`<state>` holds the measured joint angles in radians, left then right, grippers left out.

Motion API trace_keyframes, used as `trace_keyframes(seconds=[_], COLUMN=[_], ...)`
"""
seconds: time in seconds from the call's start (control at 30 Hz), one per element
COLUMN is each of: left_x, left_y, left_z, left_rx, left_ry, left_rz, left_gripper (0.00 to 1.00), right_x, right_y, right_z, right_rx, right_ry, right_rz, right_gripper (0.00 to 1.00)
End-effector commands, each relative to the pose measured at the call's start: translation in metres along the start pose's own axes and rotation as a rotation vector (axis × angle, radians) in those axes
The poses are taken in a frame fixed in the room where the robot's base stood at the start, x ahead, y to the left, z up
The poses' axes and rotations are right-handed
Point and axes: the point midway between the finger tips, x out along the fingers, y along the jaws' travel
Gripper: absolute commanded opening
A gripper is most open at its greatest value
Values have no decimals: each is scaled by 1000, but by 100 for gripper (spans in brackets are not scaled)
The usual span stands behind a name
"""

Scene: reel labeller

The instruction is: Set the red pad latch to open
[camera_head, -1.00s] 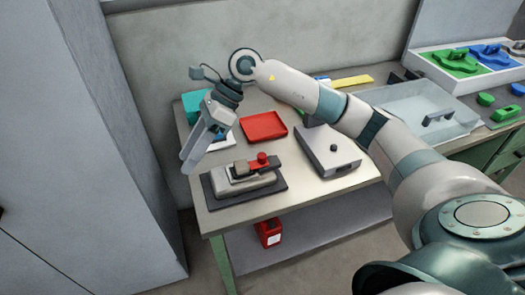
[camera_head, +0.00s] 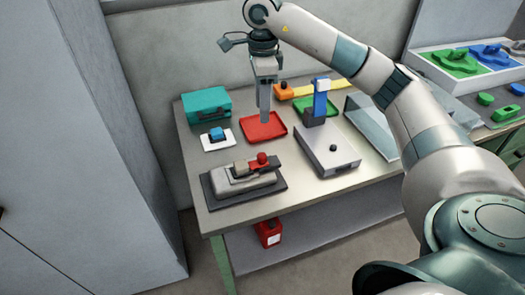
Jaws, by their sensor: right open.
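A grey device (camera_head: 240,181) on a dark base plate stands at the table's front left corner. A red knob-like part (camera_head: 262,160) sits on top of it, beside a brown block (camera_head: 241,167); I take the red part to be the red pad latch, but its setting is too small to tell. My right gripper (camera_head: 265,117) points down above the red tray (camera_head: 262,134), behind the device and apart from it. It is open and empty; its fingers overlap in this view. My left gripper is not in view.
A teal case (camera_head: 206,104) and a blue object on a white pad (camera_head: 217,140) stand at the left. A clear bin (camera_head: 371,125) is partly hidden by my arm.

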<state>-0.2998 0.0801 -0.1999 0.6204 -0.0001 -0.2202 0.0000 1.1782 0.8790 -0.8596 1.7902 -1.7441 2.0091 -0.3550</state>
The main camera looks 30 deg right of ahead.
Motion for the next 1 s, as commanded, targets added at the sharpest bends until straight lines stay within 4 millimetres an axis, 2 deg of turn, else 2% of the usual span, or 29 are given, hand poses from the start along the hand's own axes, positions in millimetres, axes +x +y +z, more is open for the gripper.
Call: trace_keyframes(seconds=[0.37,1.0], left_x=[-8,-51], left_y=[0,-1], left_z=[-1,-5], left_rx=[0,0], left_ry=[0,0], left_rz=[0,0], left_gripper=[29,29], right_x=[30,142], right_y=[1,2], right_z=[0,0], right_rx=[-1,1], right_ry=[1,2], right_rz=[5,4], right_gripper=[42,42])
